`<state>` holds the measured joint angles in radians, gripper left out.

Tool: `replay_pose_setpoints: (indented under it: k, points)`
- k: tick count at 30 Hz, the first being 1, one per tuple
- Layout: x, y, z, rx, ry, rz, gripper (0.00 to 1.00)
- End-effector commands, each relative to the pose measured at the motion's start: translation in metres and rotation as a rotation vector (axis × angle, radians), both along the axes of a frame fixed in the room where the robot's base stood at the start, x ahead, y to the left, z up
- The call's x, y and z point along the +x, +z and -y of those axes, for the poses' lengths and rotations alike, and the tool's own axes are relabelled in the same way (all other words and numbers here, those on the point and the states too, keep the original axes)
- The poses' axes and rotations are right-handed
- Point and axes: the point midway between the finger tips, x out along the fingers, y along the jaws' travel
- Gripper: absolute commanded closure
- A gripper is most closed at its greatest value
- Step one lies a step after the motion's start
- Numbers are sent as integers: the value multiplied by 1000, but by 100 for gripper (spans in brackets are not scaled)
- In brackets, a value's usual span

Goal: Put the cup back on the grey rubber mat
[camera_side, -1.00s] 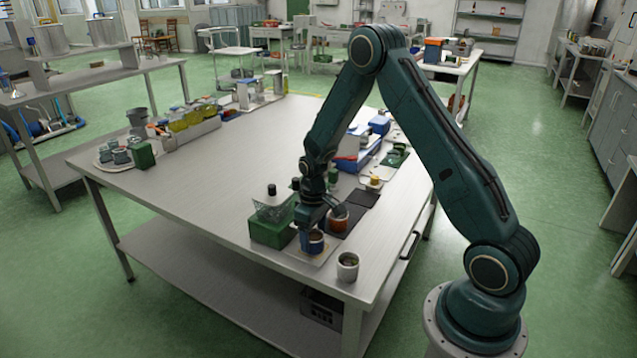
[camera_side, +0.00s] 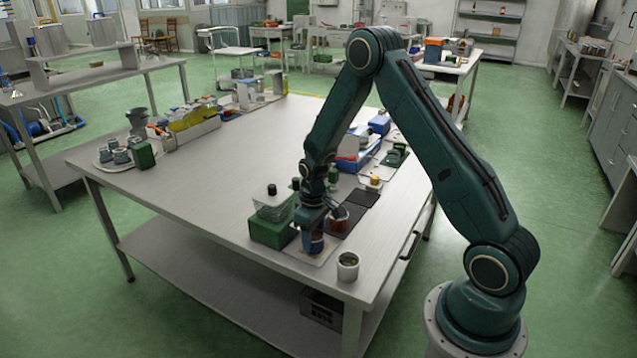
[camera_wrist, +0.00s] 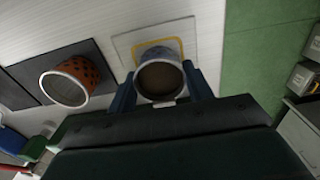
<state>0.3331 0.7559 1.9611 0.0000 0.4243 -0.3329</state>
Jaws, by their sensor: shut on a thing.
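My gripper (camera_side: 313,228) is shut on a blue cup (camera_side: 314,246) with a brown inside. In the wrist view its fingers (camera_wrist: 160,88) close on both sides of the cup (camera_wrist: 157,53), which looks upright over a pale square pad (camera_wrist: 122,44) with a yellow outline. I cannot tell whether the cup touches the pad. A dark grey mat (camera_wrist: 28,70) lies beside it on the left in the wrist view. An orange, dark-spotted cup (camera_wrist: 90,73) stands on that mat; it also shows in the side view (camera_side: 338,224).
A green box (camera_side: 268,233) with a clear container on top stands close left of my gripper. A pale pot (camera_side: 347,268) stands near the table's front corner. Another dark mat (camera_side: 365,197) and blue boxes lie farther back. The table's left middle (camera_side: 200,190) is clear.

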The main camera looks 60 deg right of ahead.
Motion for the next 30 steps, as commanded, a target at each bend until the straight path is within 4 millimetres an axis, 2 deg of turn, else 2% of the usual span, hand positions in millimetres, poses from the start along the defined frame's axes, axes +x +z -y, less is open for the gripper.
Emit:
replay_pose_setpoints:
  k: [14, 30]
  points:
    - [-3, 0, 0, 0, 0, 0, 67]
    - [-25, 0, 0, 0, 0, 1, 67]
